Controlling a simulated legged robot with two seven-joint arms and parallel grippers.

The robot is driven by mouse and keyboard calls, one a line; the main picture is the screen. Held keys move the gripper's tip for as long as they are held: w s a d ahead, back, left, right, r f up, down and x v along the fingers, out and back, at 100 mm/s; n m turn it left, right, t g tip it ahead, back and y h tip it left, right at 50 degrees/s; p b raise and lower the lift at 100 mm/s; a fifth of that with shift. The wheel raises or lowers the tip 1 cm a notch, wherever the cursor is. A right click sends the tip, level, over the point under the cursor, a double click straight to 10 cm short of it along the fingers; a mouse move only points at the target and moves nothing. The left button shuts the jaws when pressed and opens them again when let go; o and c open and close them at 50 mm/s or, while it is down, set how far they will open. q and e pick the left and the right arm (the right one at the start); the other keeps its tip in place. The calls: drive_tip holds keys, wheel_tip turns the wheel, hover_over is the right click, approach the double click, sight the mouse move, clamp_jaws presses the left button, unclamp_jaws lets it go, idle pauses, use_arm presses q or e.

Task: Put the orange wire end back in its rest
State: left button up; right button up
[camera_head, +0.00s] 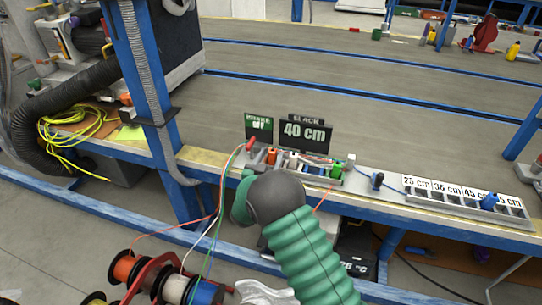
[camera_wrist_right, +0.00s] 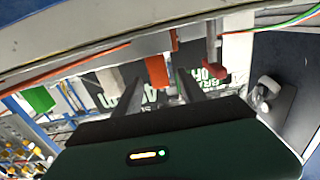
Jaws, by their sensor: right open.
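An orange wire end (camera_head: 271,157) stands in a row of coloured pieces on the bench rail. In the right wrist view an orange block (camera_wrist_right: 156,71) shows between the two dark fingers of my right gripper (camera_wrist_right: 158,92). The fingers are apart, one on each side of it; I cannot tell whether they touch it. In the head view my green right arm and round wrist hide the gripper. An orange wire (camera_head: 170,228) runs from the orange spool (camera_head: 126,267) up toward the row. I cannot tell which slot is its rest. My left gripper is not in view.
A red piece (camera_head: 251,144), a white piece (camera_head: 293,160) and a green piece (camera_head: 336,169) stand close by in the row. A "40 cm" sign (camera_head: 305,132) stands behind. A length board (camera_head: 460,198) with a blue piece (camera_head: 488,201) lies right. The surface behind is mostly clear.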

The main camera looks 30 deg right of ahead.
drive_tip(key=p+v, duration=0.5)
drive_tip(key=v, duration=1.1)
drive_tip(key=shift+s+a+p, duration=0.15)
drive_tip(key=shift+a+p, duration=0.05)
drive_tip(key=shift+p, duration=0.1)
